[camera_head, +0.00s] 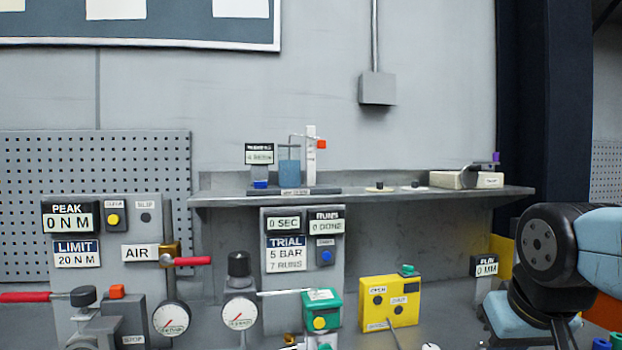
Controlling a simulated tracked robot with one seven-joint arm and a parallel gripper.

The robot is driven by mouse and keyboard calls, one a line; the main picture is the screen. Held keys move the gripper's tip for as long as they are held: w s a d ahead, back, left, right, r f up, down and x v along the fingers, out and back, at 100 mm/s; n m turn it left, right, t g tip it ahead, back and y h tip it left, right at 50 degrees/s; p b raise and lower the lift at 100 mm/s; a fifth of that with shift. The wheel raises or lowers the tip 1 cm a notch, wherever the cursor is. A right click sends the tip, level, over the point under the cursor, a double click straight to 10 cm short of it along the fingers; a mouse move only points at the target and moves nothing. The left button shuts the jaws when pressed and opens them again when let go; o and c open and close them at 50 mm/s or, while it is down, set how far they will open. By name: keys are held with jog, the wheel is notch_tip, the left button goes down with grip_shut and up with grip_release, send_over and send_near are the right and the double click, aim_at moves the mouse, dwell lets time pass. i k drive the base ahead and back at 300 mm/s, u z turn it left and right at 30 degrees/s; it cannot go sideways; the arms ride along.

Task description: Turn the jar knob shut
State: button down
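A small stand on the shelf holds a jar-like vessel with blue contents (289,172). An orange-red knob-like piece (321,144) sits on a thin pipe beside a white upright scale (311,160), right of the vessel. A small blue piece (260,184) is at the left of the stand. No label reading "jar" is legible, so I cannot tell which part is the jar knob, or whether it is open or shut. My arm shows at the right edge; its gripper is not in view.
The shelf (400,194) spans the back. Below it are a trial panel (304,285), a yellow open/shut box (390,302), a green box (322,312) and gauges (239,313). A red-handled bar (30,297) sticks out at left.

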aim_at(258, 184)
jog(key=z, duration=1.3)
jog(key=k, duration=0.75)
jog(key=u, duration=1.8)
jog(key=i, duration=1)
jog(key=u, duration=0.05)
